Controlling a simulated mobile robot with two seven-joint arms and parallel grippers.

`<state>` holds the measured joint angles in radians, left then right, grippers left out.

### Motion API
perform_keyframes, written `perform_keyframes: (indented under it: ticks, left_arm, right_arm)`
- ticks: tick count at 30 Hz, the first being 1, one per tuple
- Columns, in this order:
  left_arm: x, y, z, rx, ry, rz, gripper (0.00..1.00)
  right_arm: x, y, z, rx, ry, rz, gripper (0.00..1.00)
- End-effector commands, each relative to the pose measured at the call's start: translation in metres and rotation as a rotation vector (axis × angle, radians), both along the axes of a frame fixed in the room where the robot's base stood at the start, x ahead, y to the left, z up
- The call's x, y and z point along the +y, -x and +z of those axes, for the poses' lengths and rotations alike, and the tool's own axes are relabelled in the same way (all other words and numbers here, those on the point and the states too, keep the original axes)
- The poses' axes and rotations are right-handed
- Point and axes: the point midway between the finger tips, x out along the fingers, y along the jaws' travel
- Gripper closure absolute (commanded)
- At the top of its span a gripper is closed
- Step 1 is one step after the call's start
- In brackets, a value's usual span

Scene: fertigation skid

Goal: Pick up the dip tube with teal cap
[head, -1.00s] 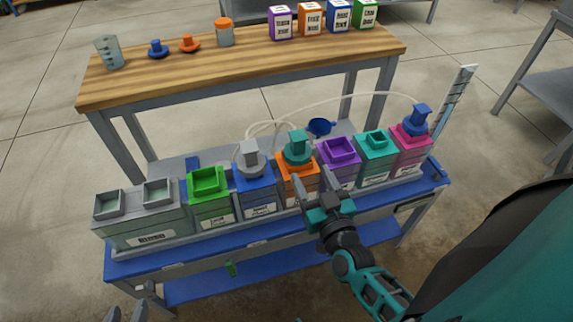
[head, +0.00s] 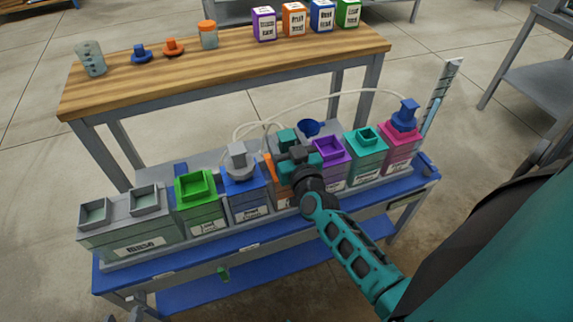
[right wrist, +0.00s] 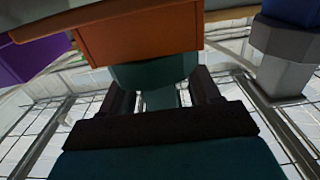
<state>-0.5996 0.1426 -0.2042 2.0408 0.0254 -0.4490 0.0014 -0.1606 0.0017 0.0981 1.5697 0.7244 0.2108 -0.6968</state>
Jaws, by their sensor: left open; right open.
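The dip tube's teal cap (head: 287,137) stands on the orange tank (head: 284,188), mostly hidden behind my right gripper (head: 283,157) in the head view. In the right wrist view the teal cap (right wrist: 155,72) shows between the two dark fingers of my right gripper (right wrist: 160,92), just beside the orange tank (right wrist: 140,35). The fingers are open, one on either side of the cap. I cannot tell whether they touch it. The tube itself is hidden.
A grey-capped dip tube (head: 237,160) stands on the blue tank to the left. The purple tank (head: 330,150) is close on the right. A blue cap (head: 404,115) is on the pink tank. Pale hoses (head: 300,108) arch behind. A wooden bench (head: 220,65) stands beyond.

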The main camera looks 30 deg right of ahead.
Motion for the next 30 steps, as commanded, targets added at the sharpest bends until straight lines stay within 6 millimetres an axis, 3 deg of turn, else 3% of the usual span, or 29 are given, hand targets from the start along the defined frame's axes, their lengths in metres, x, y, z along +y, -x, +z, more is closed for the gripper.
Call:
perform_keyframes:
  ticks: [3, 11, 30]
  left_arm:
    - [-0.0004, -0.0013, -0.0005, -0.003, 0.0, -0.001, 0.57]
    - [-0.0001, -0.003, 0.0018, -0.008, -0.003, -0.007, 0.57]
    - [0.0001, -0.0011, 0.0008, -0.005, -0.005, -0.009, 0.57]
  right_arm:
    - [-0.0025, -0.0096, -0.0006, 0.0, -0.001, -0.001, 0.38]
    - [-0.0029, -0.0111, -0.0001, 0.0, -0.001, 0.0, 0.39]
    - [-0.0027, -0.0107, -0.0002, 0.0, -0.001, 0.0, 1.0]
